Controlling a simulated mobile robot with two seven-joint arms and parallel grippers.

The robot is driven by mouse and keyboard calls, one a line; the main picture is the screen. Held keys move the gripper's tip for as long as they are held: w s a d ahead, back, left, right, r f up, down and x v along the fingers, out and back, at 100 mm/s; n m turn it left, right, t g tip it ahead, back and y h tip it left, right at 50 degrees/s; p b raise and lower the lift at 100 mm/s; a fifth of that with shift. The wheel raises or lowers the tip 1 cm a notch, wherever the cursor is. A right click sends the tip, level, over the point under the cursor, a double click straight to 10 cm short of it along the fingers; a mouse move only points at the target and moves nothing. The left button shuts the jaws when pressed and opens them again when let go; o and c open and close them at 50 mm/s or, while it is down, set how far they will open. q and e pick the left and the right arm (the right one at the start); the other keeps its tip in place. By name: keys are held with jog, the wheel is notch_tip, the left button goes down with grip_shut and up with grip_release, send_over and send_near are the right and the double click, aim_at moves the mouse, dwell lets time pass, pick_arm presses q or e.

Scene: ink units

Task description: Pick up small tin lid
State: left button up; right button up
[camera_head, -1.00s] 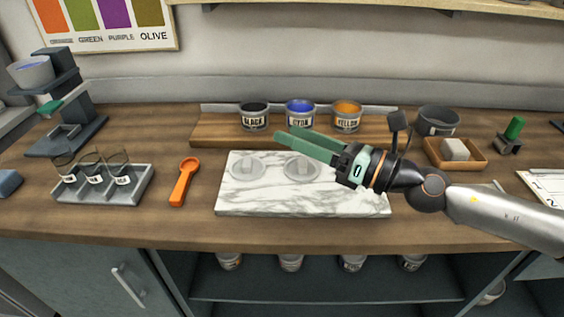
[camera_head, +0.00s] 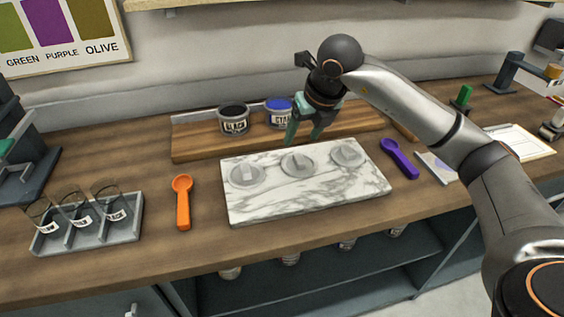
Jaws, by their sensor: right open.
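Three small round grey lids lie flat on a white marble slab (camera_head: 310,206): a left lid (camera_head: 248,175), a middle lid (camera_head: 298,164) and a right lid (camera_head: 347,153). Each has a raised grip bar. My right gripper (camera_head: 302,140) has green fingers that are apart and point down. It is empty and shows just behind the middle lid, near the slab's back edge. Its exact height above the slab is hard to tell. My left gripper is not in view.
Behind the slab, a wooden board (camera_head: 200,146) holds a black ink tin (camera_head: 233,121) and a blue ink tin (camera_head: 278,113). An orange scoop (camera_head: 182,201) lies left, a purple scoop (camera_head: 399,158) right. A tray (camera_head: 88,236) with glass cups stands front left.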

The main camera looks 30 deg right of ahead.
jog(key=d+m+h, duration=0.1)
send_over(301, 160)
jog(key=s, duration=0.2)
jog(key=shift+g, duration=0.3)
jog(key=f, duration=0.6)
jog(key=shift+s+a+p, duration=0.1)
jog(key=shift+a+p, duration=0.25)
jog(key=shift+a, duration=0.05)
jog(key=x, duration=0.2)
jog(key=p+x, duration=0.1)
jog(key=x, duration=0.1)
jog(key=shift+s+f, duration=0.15)
jog(key=shift+f, duration=0.1)
jog(key=shift+w+d+f, duration=0.1)
jog(key=shift+w+f, duration=0.15)
jog(key=shift+f, duration=0.25)
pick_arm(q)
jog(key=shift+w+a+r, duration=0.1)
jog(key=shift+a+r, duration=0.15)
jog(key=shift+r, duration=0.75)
pick_arm(e)
grip_shut()
